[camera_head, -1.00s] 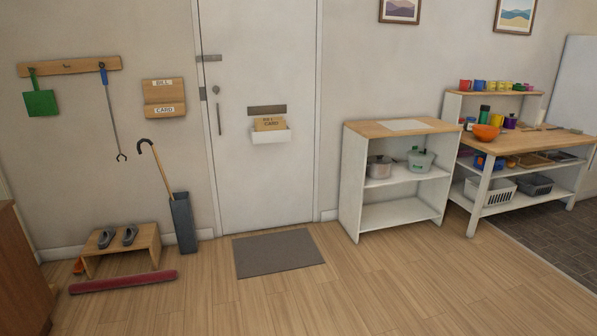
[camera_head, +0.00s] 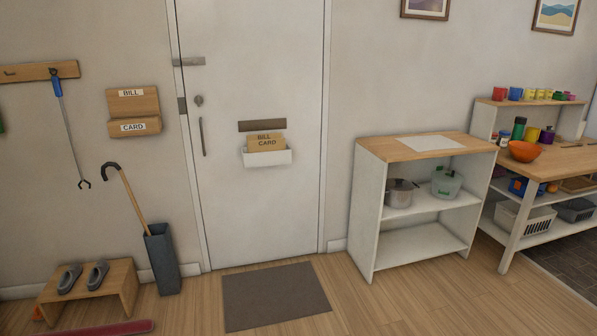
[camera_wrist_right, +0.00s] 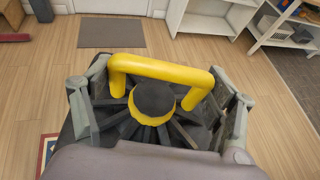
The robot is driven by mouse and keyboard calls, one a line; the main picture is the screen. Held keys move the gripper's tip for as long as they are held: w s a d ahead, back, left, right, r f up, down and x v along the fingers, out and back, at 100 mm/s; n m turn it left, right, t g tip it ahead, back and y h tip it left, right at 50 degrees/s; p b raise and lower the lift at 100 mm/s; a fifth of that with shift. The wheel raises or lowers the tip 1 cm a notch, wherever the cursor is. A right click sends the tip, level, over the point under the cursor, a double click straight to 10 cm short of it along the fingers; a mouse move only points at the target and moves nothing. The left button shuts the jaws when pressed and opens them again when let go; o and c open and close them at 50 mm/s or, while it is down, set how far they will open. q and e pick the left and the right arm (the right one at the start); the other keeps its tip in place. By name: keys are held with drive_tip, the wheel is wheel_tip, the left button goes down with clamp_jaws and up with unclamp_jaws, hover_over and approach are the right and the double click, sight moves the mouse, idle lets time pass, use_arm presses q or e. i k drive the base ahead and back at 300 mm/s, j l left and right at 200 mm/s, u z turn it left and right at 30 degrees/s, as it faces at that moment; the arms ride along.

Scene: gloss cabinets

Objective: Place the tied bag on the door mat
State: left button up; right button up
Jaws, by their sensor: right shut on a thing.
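The grey door mat (camera_head: 276,296) lies flat on the wood floor in front of the white door. It also shows at the top of the right wrist view (camera_wrist_right: 112,33), with bare floor between it and my gripper. My right gripper (camera_wrist_right: 155,98) is shut on the tied bag (camera_wrist_right: 188,132), a dark gathered bag with a yellow tie and a yellow loop handle. The bag hangs above the floor; its lower part is hidden. Neither gripper shows in the head view, and my left gripper is not in view.
A low wooden bench (camera_head: 92,287) with grey shoes and a dark umbrella stand (camera_head: 162,260) stand left of the mat. A white shelf unit (camera_head: 412,205) stands to its right. A red roll (camera_head: 105,328) lies in front of the bench. The floor before the mat looks clear.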

sight(274, 296)
drive_tip(key=i+l+u, duration=0.15)
drive_tip(key=i, duration=1.25)
